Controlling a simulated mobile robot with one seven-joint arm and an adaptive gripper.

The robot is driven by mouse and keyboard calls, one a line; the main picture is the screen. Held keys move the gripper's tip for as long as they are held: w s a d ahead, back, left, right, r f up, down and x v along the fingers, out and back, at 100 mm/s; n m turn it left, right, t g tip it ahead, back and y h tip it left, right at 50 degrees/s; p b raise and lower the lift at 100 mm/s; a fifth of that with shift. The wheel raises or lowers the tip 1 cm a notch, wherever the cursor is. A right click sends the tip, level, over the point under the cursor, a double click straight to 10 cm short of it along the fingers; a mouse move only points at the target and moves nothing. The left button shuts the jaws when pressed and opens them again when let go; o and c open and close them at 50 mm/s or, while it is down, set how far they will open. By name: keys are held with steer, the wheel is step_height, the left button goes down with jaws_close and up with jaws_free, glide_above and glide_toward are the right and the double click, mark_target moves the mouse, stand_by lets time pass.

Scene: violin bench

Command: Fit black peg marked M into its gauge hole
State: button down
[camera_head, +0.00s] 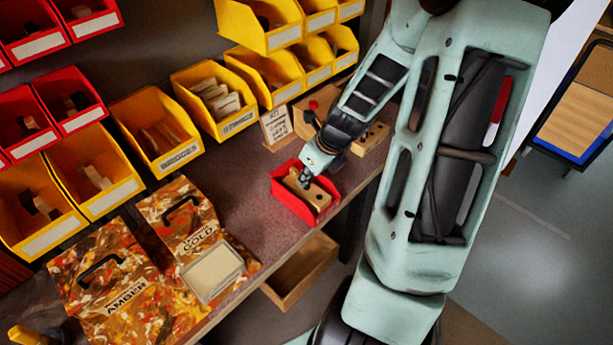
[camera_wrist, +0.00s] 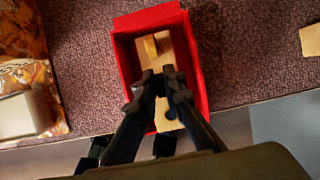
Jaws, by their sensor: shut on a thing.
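A red bin (camera_head: 281,198) stands at the bench's front edge with a pale wooden block (camera_head: 318,196) tilted inside it. My gripper (camera_head: 303,180) is down at the bin, over the block. In the wrist view its dark fingertips (camera_wrist: 163,84) are close together over the block's middle. They are shut on a dark thing, apparently the black peg, mostly hidden between them; no M mark is readable.
Another wooden block with dark holes (camera_head: 371,138) lies behind my gripper, near a small sign (camera_head: 276,126). Yellow bins (camera_head: 158,135) line the back. Patterned boxes marked GOLD (camera_head: 188,222) and AMBER (camera_head: 117,285) stand at left. An open drawer (camera_head: 301,272) juts below the bench edge.

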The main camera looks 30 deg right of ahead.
steer(key=shift+r+p, duration=0.3)
steer(key=shift+r, duration=0.1)
stand_by(0.5)
steer(key=shift+r+p, duration=1.5)
steer(key=shift+r, duration=0.2)
step_height(320, 180, up, 7)
steer(key=p, duration=0.6)
